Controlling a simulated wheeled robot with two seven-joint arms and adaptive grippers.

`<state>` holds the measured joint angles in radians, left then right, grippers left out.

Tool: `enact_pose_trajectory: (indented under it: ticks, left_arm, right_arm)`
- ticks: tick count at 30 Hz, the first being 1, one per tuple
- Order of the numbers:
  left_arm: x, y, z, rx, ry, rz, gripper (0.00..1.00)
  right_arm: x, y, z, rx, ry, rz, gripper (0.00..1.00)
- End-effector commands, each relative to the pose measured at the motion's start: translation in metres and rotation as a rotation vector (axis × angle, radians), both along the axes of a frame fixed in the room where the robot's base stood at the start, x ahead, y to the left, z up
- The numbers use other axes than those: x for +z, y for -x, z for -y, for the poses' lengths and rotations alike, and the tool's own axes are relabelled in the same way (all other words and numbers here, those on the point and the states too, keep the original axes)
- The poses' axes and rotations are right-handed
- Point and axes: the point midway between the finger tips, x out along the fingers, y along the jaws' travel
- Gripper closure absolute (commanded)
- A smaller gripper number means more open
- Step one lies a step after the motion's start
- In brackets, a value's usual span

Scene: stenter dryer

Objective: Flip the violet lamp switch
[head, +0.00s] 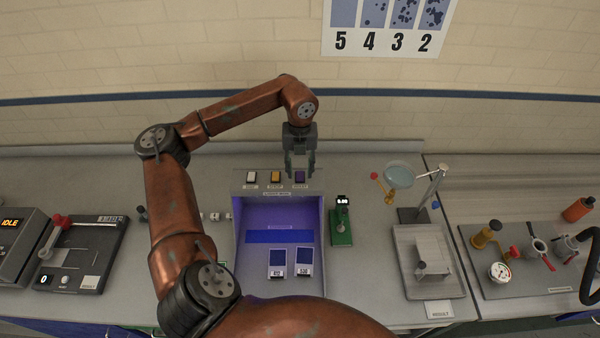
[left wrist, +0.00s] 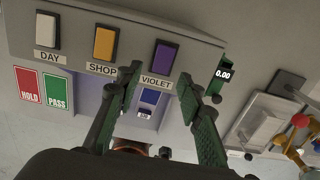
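The violet lamp switch (head: 300,178) is the rightmost of three switches on top of the light box (head: 328,215). In the left wrist view the violet switch (left wrist: 165,57) sits above the VIOLET label (left wrist: 155,83). My left gripper (head: 300,170) hangs pointing down at the violet switch. In the left wrist view its two fingers (left wrist: 160,82) are apart, with nothing between them, and the switch shows just beyond the tips. I cannot tell whether the fingers touch it. The box interior glows violet. My right gripper is not in view.
The white DAY switch (head: 251,177) and the orange SHOP switch (head: 275,177) sit left of the violet one. Two dark blue swatch cards (head: 277,263) lie in the box. A green gauge (head: 341,222) stands right of it. A magnifier stand (head: 412,215) is further right.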

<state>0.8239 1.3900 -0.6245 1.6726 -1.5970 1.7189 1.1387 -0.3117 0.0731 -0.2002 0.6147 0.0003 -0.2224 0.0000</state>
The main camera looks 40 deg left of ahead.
Motion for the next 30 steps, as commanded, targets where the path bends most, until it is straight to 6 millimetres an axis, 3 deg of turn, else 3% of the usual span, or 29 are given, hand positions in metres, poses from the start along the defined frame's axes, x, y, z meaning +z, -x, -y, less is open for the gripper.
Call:
enact_pose_trajectory:
  ticks: [4, 11, 15, 30]
  left_arm:
    - [-0.016, 0.001, 0.000, 0.001, 0.001, -0.002, 0.65]
    - [-0.024, 0.002, -0.002, 0.003, 0.000, 0.000, 0.65]
    - [-0.024, 0.002, -0.002, 0.003, 0.000, 0.000, 0.65]
    - [-0.024, 0.002, -0.003, 0.005, -0.001, -0.001, 0.99]
  right_arm:
    - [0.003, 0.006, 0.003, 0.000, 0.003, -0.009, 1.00]
    - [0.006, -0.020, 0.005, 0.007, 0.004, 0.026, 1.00]
    - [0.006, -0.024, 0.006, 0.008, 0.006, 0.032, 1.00]
    - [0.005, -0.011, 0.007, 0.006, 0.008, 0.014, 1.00]
